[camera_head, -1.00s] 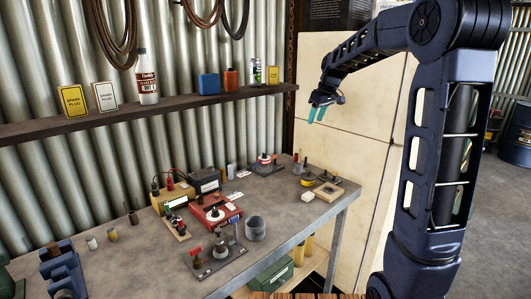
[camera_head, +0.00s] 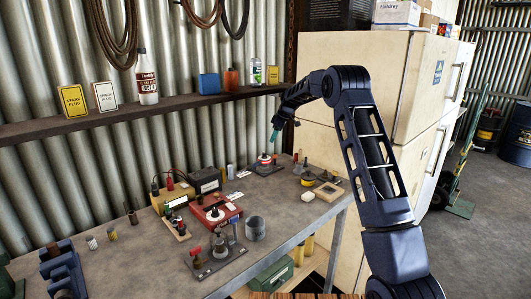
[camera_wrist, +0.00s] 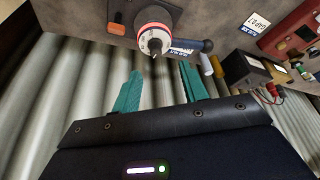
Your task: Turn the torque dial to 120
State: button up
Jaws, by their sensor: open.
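A round dial with a white and red ring (camera_wrist: 154,30) sits on a dark base plate on the bench. It lies just beyond my fingertips in the wrist view, and it also shows at the back of the bench in the head view (camera_head: 264,159). A small label lies beside it; I cannot read it or any setting. My gripper (camera_wrist: 161,84) is open, with two teal fingers apart and nothing between them. In the head view my gripper (camera_head: 274,135) hangs above the dial, not touching it.
A red box with a knob (camera_head: 216,211), a yellow battery-like unit (camera_head: 203,182) and a grey cup (camera_head: 255,228) stand on the bench (camera_head: 290,225). The corrugated wall (camera_head: 180,130) and shelf (camera_head: 150,108) are close behind. A cream fridge (camera_head: 400,80) stands right.

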aim_at(264, 155)
jog(key=shift+n, duration=0.4)
jog(key=x, duration=0.3)
jog(key=w+x, duration=0.1)
jog(key=x, duration=0.6)
jog(key=shift+w+a+f, duration=0.2)
jog(key=shift+a, duration=0.3)
grip_shut()
